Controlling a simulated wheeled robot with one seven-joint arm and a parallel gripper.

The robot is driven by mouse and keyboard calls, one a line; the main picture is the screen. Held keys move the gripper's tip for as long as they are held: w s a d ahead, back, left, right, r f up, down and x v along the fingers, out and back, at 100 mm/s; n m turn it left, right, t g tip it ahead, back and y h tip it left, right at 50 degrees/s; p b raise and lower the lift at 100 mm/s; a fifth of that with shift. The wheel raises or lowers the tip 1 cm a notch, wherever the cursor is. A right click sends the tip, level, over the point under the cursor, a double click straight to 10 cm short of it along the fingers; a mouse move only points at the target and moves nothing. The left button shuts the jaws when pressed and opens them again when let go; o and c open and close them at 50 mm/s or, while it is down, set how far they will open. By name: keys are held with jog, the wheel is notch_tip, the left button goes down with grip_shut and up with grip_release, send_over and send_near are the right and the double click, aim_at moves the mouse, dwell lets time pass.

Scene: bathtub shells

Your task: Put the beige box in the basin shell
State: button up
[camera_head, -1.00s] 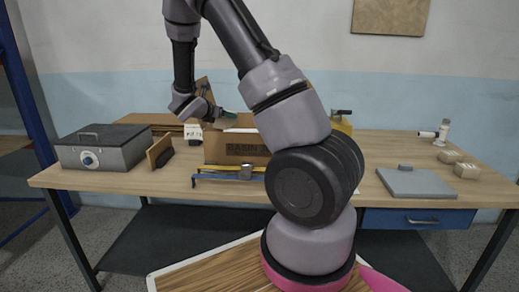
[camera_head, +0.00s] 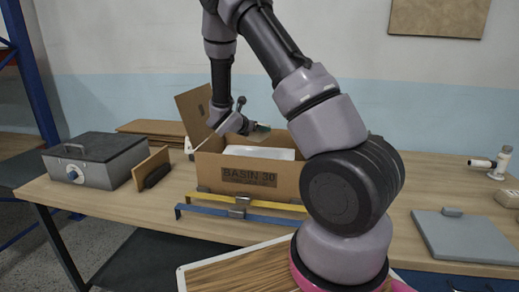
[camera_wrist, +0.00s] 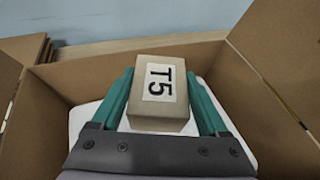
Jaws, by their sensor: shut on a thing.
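The beige box (camera_wrist: 158,97), with a white label reading T5, is between the green fingers of my gripper (camera_wrist: 160,105) in the wrist view. My gripper is shut on it. The basin shell (camera_wrist: 82,125) is white and lies inside an open cardboard carton marked BASIN 30 (camera_head: 247,178). The shell also shows in the head view (camera_head: 258,152). My gripper (camera_head: 262,130) is over the carton's opening in the head view, with the beige box above the shell. Whether the box touches the shell cannot be told. In the head view the beige box is not clearly visible.
A grey panel (camera_head: 470,238) lies at right. Raised carton flaps stand around the opening.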

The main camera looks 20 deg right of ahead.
aim_at(258, 141)
jog(key=shift+f, duration=2.55)
jog(key=shift+f, duration=0.35)
jog(key=shift+f, duration=0.3)
jog(key=o, duration=1.5)
